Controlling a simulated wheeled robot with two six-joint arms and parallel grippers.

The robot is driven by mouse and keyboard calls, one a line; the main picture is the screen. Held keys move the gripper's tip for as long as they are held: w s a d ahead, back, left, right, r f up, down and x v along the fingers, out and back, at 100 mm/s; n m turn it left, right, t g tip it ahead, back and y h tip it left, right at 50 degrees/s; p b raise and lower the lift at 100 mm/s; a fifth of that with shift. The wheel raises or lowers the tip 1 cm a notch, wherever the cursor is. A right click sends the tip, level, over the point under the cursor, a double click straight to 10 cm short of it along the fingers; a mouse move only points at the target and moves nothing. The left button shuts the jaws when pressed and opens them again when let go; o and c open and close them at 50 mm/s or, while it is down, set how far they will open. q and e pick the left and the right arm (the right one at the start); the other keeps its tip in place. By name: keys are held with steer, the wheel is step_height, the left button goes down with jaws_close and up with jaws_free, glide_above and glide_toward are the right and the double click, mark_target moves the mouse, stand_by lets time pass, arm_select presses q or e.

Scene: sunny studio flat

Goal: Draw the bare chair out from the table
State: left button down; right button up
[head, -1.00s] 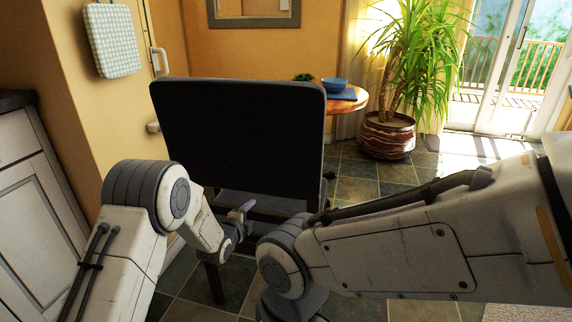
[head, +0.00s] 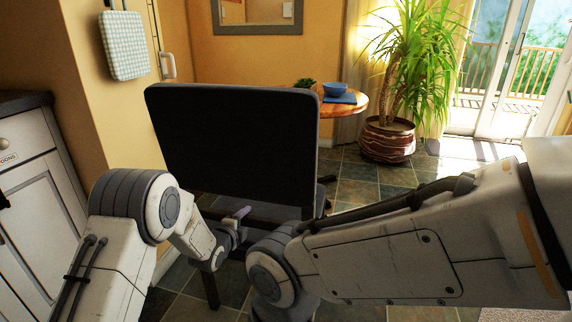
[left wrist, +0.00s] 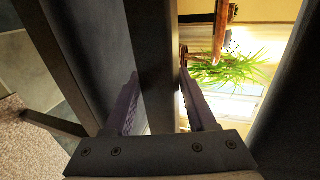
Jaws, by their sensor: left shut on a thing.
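The bare chair (head: 230,145) stands straight ahead in the head view, its dark back facing me and nothing hung on it. The round wooden table (head: 345,104) is behind it, partly hidden by the chair back. My left gripper (head: 240,213) is low behind the chair back. In the left wrist view its fingers (left wrist: 160,105) are on both sides of a dark chair bar (left wrist: 158,60), shut on it. My right arm crosses the lower right of the head view; its gripper is out of sight.
A white cabinet (head: 40,180) is close on the left. Tiled floor at right is open.

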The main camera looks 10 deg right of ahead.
arm_select(q)
steer(key=shift+w+r, duration=0.3)
steer(key=shift+r, duration=0.45)
steer(key=shift+s+d+f, duration=0.1)
steer(key=shift+d, duration=0.25)
steer(key=shift+s+d+f+b, duration=0.1)
steer(key=shift+f+b, duration=0.35)
steer(key=shift+b, duration=0.1)
steer(key=shift+s+f, duration=0.1)
steer(key=shift+f, duration=0.2)
steer(key=shift+c, duration=0.3)
jaws_free()
steer(key=shift+a, duration=0.2)
steer(key=shift+a, duration=0.1)
